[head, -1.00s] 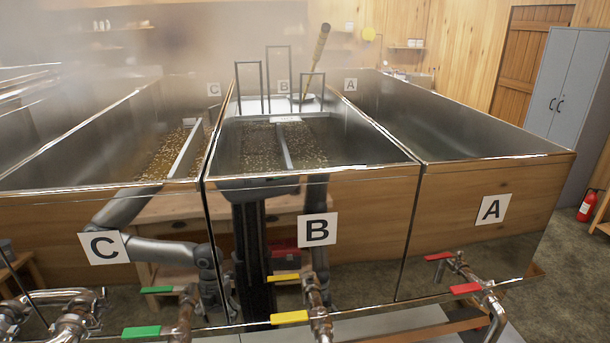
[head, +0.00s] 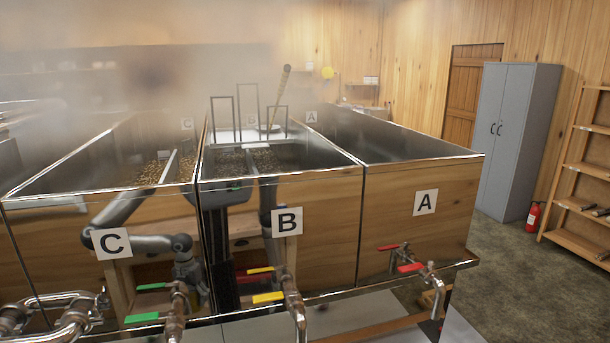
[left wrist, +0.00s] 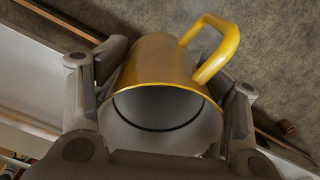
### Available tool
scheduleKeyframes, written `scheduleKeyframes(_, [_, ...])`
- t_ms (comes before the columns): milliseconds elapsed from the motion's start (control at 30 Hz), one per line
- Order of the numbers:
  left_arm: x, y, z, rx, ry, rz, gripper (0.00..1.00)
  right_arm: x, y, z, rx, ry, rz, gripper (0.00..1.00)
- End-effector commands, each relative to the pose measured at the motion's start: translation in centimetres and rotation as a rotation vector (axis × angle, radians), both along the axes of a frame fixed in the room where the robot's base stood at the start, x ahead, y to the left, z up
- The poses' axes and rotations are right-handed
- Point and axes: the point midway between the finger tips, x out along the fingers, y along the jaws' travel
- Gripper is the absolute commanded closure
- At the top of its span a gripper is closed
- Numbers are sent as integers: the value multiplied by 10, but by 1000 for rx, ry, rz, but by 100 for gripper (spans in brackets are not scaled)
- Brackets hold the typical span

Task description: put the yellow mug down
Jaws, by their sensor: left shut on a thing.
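The yellow mug (left wrist: 160,62) is in the left wrist view, between the fingers of my left gripper (left wrist: 178,78). The fingers close on it from both sides. Its grey, round mouth faces the camera, and its yellow handle points to the upper right. Grey-brown floor shows behind it, so it is held off the floor. I cannot make out the mug or either gripper directly in the head view. Dark arm shapes there look like my own reflection in the shiny pan fronts. My right gripper is not in view.
Steaming metal pans marked C (head: 111,243), B (head: 287,221) and A (head: 425,202) fill the left and middle. Valves with coloured handles, such as the yellow one (head: 268,297), stick out in front. A grey cabinet (head: 515,140), fire extinguisher (head: 533,216) and wooden shelf (head: 575,205) stand right; floor there is clear.

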Motion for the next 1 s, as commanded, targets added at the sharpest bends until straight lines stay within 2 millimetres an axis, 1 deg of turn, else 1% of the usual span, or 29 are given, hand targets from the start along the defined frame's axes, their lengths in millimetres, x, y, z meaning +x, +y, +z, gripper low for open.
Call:
scheduleKeyframes(33, [6, -1, -2, -3, -5, -12, 66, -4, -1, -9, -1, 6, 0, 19])
scheduleKeyframes(200, [20, -5, 3, -8, -4, -66, 66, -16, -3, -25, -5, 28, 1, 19])
scheduleKeyframes(367, [34, -9, 10, -14, -6, -134, 66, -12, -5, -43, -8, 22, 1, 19])
scheduleKeyframes(467, [44, -12, 16, -17, -8, -196, 66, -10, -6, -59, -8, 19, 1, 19])
scheduleKeyframes(633, [62, -17, 33, -17, -12, -356, 66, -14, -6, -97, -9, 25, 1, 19])
scheduleKeyframes(800, [69, -19, 54, -5, -12, -510, 66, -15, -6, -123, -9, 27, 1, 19])
scheduleKeyframes(900, [69, -19, 63, 2, -8, -576, 67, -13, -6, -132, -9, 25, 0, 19])
scheduleKeyframes(1000, [69, -19, 69, 8, -5, -617, 67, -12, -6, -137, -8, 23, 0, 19])
